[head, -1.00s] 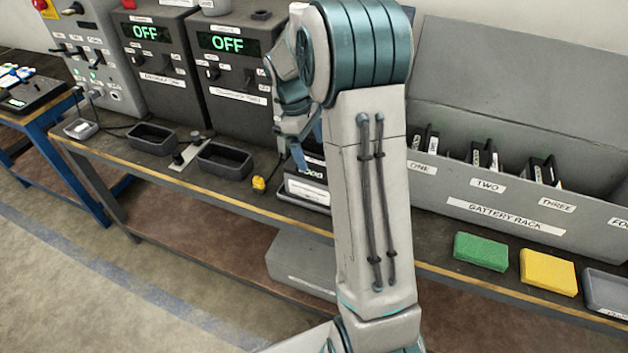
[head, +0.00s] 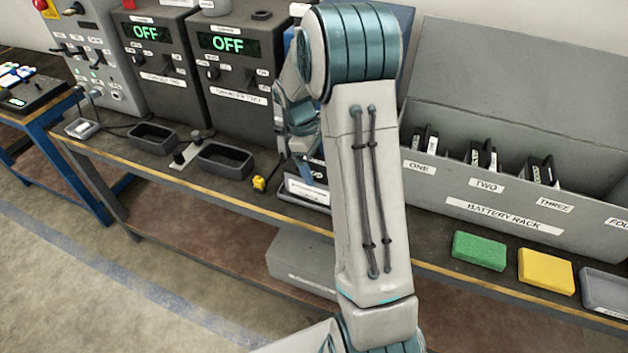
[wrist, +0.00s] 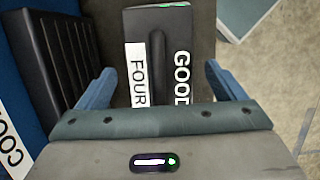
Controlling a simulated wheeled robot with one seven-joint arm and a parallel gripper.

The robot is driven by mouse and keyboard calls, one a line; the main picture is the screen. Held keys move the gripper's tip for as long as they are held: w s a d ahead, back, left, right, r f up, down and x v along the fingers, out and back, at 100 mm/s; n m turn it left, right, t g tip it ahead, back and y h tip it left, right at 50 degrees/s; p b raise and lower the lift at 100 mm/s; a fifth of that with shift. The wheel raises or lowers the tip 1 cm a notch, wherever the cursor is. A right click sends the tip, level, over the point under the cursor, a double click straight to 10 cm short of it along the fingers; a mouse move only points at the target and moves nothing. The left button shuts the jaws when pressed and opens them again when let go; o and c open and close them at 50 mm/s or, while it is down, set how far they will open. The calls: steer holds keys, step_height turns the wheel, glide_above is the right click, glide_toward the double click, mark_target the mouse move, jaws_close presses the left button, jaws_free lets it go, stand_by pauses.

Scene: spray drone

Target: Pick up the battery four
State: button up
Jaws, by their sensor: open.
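Battery four (wrist: 172,45) is a dark block with a raised dark handle strip, a white FOUR label and white GOOD lettering. It shows in the wrist view between and beyond the two blue fingers of my gripper (wrist: 160,88). The fingers are apart, one on each side of it, and are not closed on it. I cannot tell how far above it they are. In the head view my gripper (head: 303,165) hangs over the bench, partly hidden by my own arm. I cannot make out battery four there.
A black finned part (wrist: 60,55) and a blue surface stand left of the battery in the wrist view. The grey battery rack (head: 570,215) is at the right, with batteries at ONE, TWO and THREE. Green (head: 480,251) and yellow (head: 546,271) blocks lie before it.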

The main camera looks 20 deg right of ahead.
steer(key=shift+f, duration=0.2)
stand_by(0.3)
steer(key=c, duration=2)
steer(key=shift+w+r, duration=0.1)
jaws_close()
steer(key=shift+r, duration=0.15)
steer(key=shift+r, duration=0.6)
step_height(320, 180, up, 3)
steer(key=shift+d+r+b, duration=0.1)
steer(key=shift+r+b, duration=0.1)
steer(key=shift+b, duration=0.15)
steer(key=s+d+r+b, duration=0.1)
steer(key=s+d+r, duration=0.2)
steer(key=s+r, duration=0.3)
steer(key=s, duration=0.5)
steer(key=shift+r+b, duration=0.3)
